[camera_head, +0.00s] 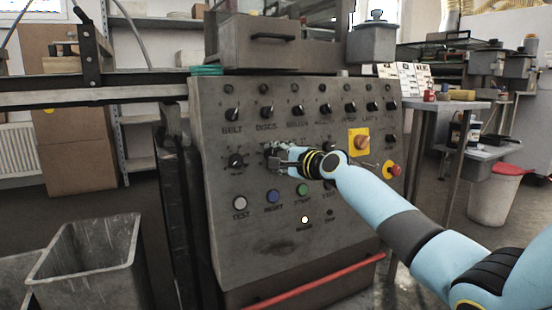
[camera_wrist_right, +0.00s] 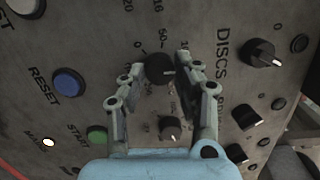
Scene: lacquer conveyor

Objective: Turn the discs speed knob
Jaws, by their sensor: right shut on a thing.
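The grey control panel (camera_head: 240,262) faces me. A selector switch labelled DISCS (camera_head: 266,114) sits in its row of switches; it and its label also show in the right wrist view (camera_wrist_right: 262,56). The discs speed knob (camera_wrist_right: 159,68) is the black round knob below that label, beside a printed scale. My right gripper (camera_head: 270,157) is at the panel, shut on this knob, with one fingertip on either side of it in the right wrist view (camera_wrist_right: 161,66). In the head view the gripper largely hides the knob. My left gripper is not in view.
A similar knob (camera_head: 236,160) is left of the gripper; another black knob (camera_wrist_right: 170,128) lies behind the fingers. Blue (camera_head: 273,196) and green (camera_head: 302,190) buttons sit below. A red emergency button (camera_head: 394,171) is at right. A grey bin (camera_head: 92,262) stands front left.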

